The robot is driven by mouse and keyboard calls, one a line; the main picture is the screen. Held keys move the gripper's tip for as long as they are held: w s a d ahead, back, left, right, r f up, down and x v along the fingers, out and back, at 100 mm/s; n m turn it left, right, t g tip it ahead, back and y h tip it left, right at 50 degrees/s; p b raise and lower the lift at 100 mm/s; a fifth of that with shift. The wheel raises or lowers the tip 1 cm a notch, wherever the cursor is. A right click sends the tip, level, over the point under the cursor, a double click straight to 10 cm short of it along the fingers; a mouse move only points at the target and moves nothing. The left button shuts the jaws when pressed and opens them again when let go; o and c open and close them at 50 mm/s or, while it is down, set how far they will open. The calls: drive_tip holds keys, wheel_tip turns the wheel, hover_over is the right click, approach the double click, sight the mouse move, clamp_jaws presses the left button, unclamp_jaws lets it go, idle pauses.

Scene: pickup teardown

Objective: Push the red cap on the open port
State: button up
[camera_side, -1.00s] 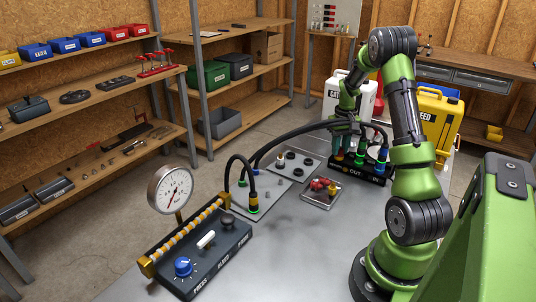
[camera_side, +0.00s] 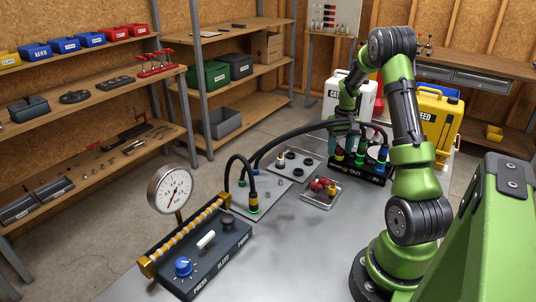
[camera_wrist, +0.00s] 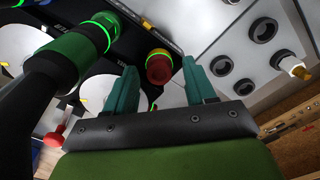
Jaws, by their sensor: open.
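In the wrist view the red cap (camera_wrist: 159,72) stands at a port on the dark block, with a green lit ring around its base. My gripper (camera_wrist: 160,65) is open, its two teal fingers on either side of the cap with gaps showing. I cannot tell how firmly the cap is seated. In the side view my gripper (camera_side: 345,149) is over the left end of the black port block (camera_side: 372,180); the cap there is too small and covered to make out.
Thick black hoses with a green collar (camera_wrist: 78,50) stand close to my gripper's left. A clear tray (camera_side: 320,203) holds small red and yellow parts. A grey plate with black rings (camera_wrist: 263,29) lies to the right.

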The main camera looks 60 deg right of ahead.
sight(340, 149)
wheel_tip(340, 149, up, 16)
drive_tip(key=w+a+r+t, duration=0.1)
drive_tip(key=w+a+t, duration=0.1)
drive_tip(key=a, duration=0.8)
drive_tip(key=w+a+r+t, duration=0.1)
drive_tip(key=a+t, duration=0.1)
drive_tip(key=a, duration=0.8)
drive_tip(key=s+a+n+t+y, duration=0.1)
drive_tip(key=s+a+n, duration=0.1)
drive_tip(key=a, duration=0.7)
drive_tip(key=s+a+r+n+t+y, duration=0.1)
drive_tip(key=s+a, duration=0.3)
drive_tip(key=a, duration=0.6)
drive_tip(key=shift+s+a+n+t, duration=0.25)
drive_tip(key=shift+n+t, duration=0.35)
drive_tip(key=shift+n, duration=0.1)
drive_tip(key=shift+r, duration=0.1)
